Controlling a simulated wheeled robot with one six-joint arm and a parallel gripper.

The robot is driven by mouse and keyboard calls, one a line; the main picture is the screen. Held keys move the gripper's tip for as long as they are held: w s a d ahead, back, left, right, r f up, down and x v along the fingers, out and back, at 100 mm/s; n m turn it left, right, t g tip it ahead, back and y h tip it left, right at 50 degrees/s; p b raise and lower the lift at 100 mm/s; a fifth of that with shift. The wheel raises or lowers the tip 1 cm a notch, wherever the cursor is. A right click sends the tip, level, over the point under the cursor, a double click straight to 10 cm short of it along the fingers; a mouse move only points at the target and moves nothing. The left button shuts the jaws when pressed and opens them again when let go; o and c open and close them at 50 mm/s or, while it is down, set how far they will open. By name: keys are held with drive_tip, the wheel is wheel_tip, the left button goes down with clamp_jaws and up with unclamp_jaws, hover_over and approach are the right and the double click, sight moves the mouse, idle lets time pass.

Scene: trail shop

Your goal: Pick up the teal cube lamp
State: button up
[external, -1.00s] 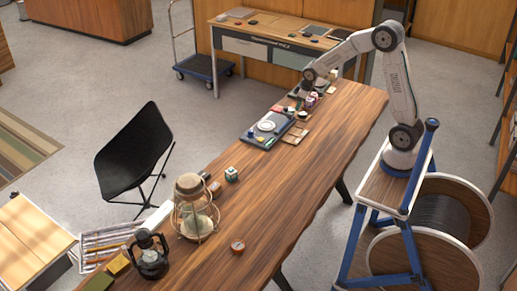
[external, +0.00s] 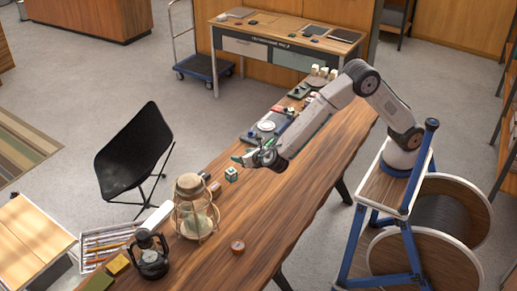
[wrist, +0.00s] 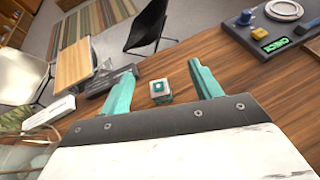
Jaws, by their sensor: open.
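The teal cube lamp (external: 231,174) is a small teal and white cube standing on the wooden table, near its left edge in the external view. In the wrist view the cube lamp (wrist: 160,91) shows its pale top with a teal square, between my two teal fingers and beyond their base. My gripper (external: 243,156) is open and empty, beside the cube and toward the far end of the table. In the wrist view my gripper (wrist: 162,80) has its fingers spread wide on both sides of the cube, with no contact that I can make out.
A caged lantern (external: 194,207) and a black lantern (external: 150,254) stand nearer on the table. A round orange-brown item (external: 238,247) lies to the right of them. The middle of the wooden table (external: 290,200) is clear.

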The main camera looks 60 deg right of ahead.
drive_tip(key=s+a+f+n, duration=0.1)
drive_tip(key=a, duration=0.2)
approach(234, 176)
drive_tip(key=shift+t+y, duration=0.3)
drive_tip(key=x, duration=0.4)
drive_tip(key=shift+d+f, duration=0.3)
drive_tip(key=shift+f, duration=0.1)
drive_tip(key=shift+w+d+f, duration=0.15)
drive_tip(key=shift+w+f, duration=0.05)
drive_tip(key=shift+w, duration=0.05)
drive_tip(key=x, duration=0.7)
drive_tip(key=shift+w+r, duration=0.15)
drive_tip(key=shift+r, duration=0.15)
drive_tip(key=c, duration=1.1)
